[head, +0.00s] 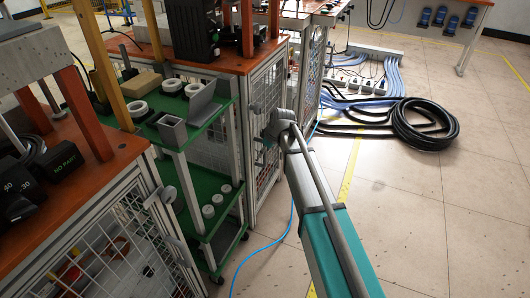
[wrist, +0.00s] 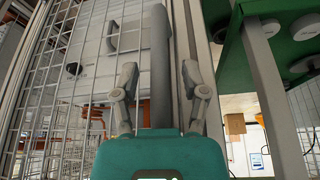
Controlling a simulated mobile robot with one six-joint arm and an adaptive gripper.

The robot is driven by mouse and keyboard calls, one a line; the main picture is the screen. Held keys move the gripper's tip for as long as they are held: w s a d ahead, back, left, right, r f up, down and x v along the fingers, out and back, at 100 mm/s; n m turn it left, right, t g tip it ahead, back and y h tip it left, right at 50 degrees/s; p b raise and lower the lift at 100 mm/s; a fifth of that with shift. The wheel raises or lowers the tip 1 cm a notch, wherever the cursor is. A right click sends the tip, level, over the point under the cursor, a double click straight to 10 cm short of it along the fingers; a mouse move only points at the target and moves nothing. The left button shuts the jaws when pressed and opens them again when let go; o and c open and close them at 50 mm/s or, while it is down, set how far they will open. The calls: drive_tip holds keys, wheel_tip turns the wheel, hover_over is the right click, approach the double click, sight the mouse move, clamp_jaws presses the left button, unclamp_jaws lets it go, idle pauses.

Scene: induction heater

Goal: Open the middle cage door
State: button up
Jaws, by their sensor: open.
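The middle cage door (head: 264,95) is a white wire mesh panel in a pale frame, under an orange-brown worktop. It looks closed in the head view. My gripper (head: 268,128) is at the front of this door, partly hidden by my own arm. In the wrist view, my gripper (wrist: 162,88) is open, with one finger on each side of a dark grey upright bar (wrist: 160,50), which looks like a door handle. I cannot tell whether the fingers touch the bar. Mesh (wrist: 85,75) fills the left of that view, with a pale box behind it.
A green shelf trolley (head: 213,112) with white rings stands left of the middle door. Another mesh cage door (head: 115,265) is at the lower left. A coiled black hose (head: 424,124) and cables lie on the right floor. The tiled floor right of my arm is clear.

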clamp_jaws()
drive_tip(key=shift+s, duration=0.15)
idle(0.4)
